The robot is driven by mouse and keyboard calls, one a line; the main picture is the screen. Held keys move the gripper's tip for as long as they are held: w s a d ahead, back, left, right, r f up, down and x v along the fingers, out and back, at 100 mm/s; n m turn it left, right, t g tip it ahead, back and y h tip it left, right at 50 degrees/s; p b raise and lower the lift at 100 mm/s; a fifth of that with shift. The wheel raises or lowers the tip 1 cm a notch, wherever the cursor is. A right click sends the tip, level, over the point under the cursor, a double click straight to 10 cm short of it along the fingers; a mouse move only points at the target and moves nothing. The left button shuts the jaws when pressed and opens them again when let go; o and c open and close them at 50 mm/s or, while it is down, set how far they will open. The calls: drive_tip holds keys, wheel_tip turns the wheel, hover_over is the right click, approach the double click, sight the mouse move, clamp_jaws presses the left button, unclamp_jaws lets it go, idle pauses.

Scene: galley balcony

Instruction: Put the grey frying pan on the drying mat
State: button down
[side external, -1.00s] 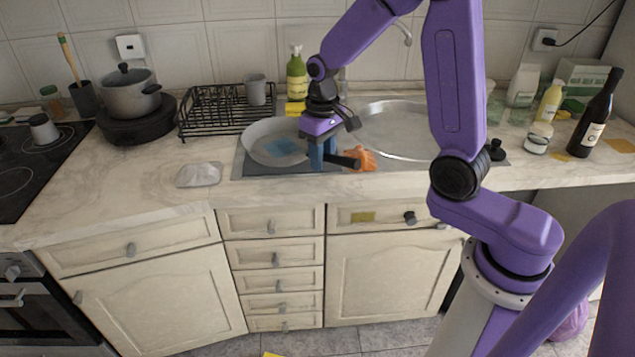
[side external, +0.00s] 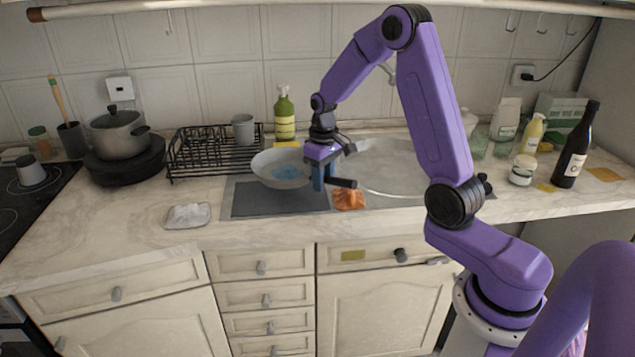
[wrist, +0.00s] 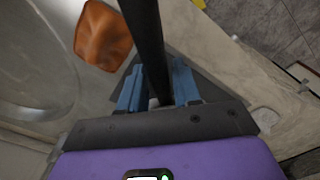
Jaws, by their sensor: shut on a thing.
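The grey frying pan (side external: 265,172) has a blue patch inside it and a dark handle (side external: 343,183) pointing right. My gripper (side external: 323,178) is shut on the handle; in the wrist view the blue fingers (wrist: 158,90) stand on either side of the black handle (wrist: 145,35). The pan looks level and appears raised over the back part of the dark grey drying mat (side external: 270,205). The mat's front part is bare. The pan's bowl is out of the wrist view, where only a dark strip of mat (wrist: 207,86) shows.
An orange cloth (side external: 349,199) lies right of the mat, beside the sink (side external: 395,170). A black dish rack (side external: 205,160) with a grey cup (side external: 243,130) and a green bottle (side external: 284,115) stand behind. A pale folded item (side external: 188,215) lies left of the mat.

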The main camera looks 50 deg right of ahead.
drive_tip(key=shift+f, duration=3.3)
drive_tip(key=c, duration=0.7)
unclamp_jaws()
drive_tip(key=shift+r, duration=1.5)
drive_tip(key=shift+r, duration=1.95)
